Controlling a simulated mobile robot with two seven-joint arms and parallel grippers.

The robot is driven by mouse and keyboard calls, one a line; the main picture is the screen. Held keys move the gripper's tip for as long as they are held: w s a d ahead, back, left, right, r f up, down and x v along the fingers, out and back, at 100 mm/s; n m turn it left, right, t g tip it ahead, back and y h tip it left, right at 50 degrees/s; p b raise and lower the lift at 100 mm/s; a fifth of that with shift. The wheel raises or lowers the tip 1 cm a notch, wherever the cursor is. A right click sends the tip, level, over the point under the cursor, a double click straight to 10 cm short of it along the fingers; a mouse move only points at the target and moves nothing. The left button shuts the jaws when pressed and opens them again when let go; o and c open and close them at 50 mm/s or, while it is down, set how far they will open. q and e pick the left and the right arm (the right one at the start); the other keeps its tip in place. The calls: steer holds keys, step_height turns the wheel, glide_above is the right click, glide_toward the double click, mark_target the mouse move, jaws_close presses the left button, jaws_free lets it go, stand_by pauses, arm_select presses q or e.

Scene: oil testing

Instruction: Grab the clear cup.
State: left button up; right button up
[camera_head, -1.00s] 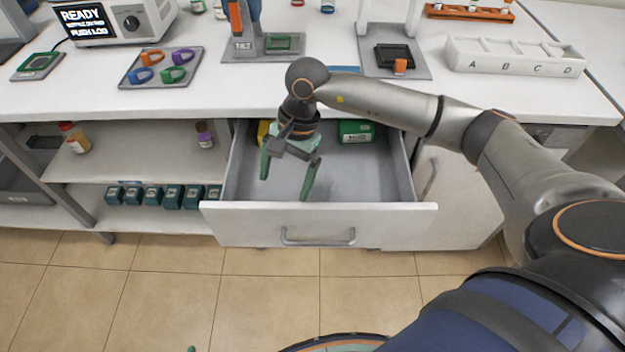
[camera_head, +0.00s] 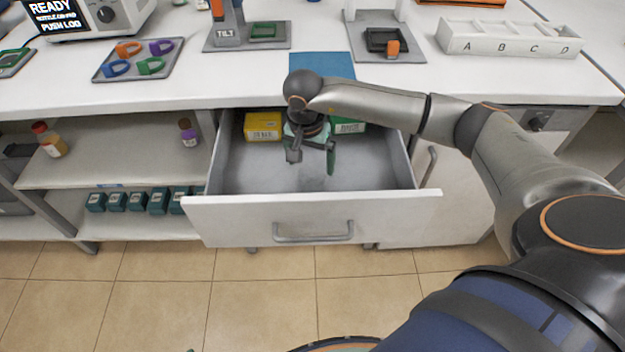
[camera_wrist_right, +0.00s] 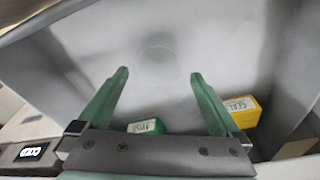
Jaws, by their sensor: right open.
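My right gripper (camera_head: 313,164) is inside the open drawer (camera_head: 310,217), pointing down, its green fingers apart and empty. In the right wrist view the open fingers (camera_wrist_right: 159,75) extend over the grey drawer floor. A faint round outline (camera_wrist_right: 157,50) shows on that floor just beyond the fingertips; it may be the clear cup, but it is too faint to be sure. I cannot make out the cup in the head view. My left gripper is not in view.
A yellow box (camera_head: 263,126) and a green box (camera_head: 348,127) lie at the back of the drawer. The counter (camera_head: 190,88) above holds a tray of coloured rings (camera_head: 138,60) and a white rack (camera_head: 508,38). The drawer's front floor is clear.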

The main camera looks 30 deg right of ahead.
mark_target(312, 172)
steer(key=f, duration=0.5)
steer(key=shift+w+d, duration=0.15)
steer(key=shift+d, duration=0.2)
steer(key=shift+r, duration=0.1)
steer(key=c, duration=1.2)
steer(key=shift+c, duration=0.2)
